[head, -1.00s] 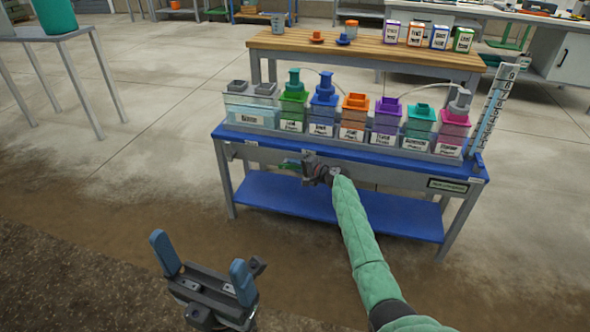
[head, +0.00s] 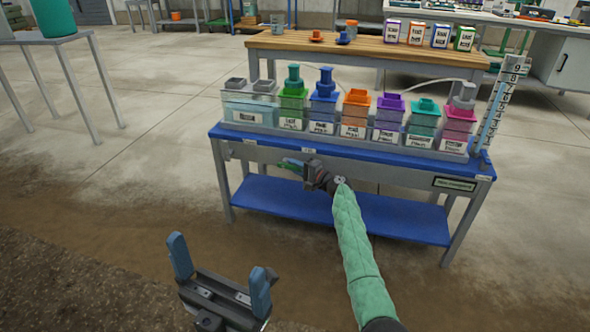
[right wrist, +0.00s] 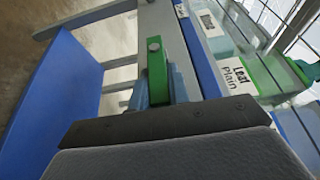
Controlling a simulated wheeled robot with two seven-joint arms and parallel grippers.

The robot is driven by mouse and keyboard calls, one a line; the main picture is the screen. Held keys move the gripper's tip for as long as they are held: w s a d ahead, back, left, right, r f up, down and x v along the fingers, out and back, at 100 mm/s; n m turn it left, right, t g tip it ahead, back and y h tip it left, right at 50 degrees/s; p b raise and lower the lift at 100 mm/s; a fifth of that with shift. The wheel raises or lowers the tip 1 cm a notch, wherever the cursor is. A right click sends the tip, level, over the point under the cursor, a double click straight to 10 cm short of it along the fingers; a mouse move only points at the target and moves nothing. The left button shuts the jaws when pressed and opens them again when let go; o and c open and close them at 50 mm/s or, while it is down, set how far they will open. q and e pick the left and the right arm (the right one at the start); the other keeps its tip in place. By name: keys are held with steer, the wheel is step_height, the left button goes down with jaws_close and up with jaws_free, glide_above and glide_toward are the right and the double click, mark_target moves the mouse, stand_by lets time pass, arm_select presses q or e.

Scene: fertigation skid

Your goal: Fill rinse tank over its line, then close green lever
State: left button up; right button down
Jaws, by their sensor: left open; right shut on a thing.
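The rinse tank (head: 246,116) is the wide clear box with pale blue liquid at the left end of the row on the blue bench. Its label and fill line are too small to read against the liquid level. The green lever (head: 291,165) is at the bench's front rail below the tanks. My right gripper (head: 305,171) is shut on it; in the right wrist view the green lever (right wrist: 157,72) stands between the blue fingers. My left gripper (head: 220,262) is open and empty, low in front of the bench, apart from everything.
Coloured tanks (head: 355,114) stand in a row right of the rinse tank. A numbered scale (head: 494,110) rises at the bench's right end. A wooden table (head: 375,48) with small boxes is behind. A side table (head: 50,37) stands at left; floor between is clear.

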steer(key=shift+f, duration=0.2)
steer(key=c, duration=1.4)
jaws_free()
steer(key=shift+o, duration=0.4)
steer(key=shift+r, duration=0.1)
steer(key=p+v, duration=0.2)
steer(key=v, duration=0.5)
steer(key=shift+s+d, duration=0.25)
steer(key=shift+d, duration=0.05)
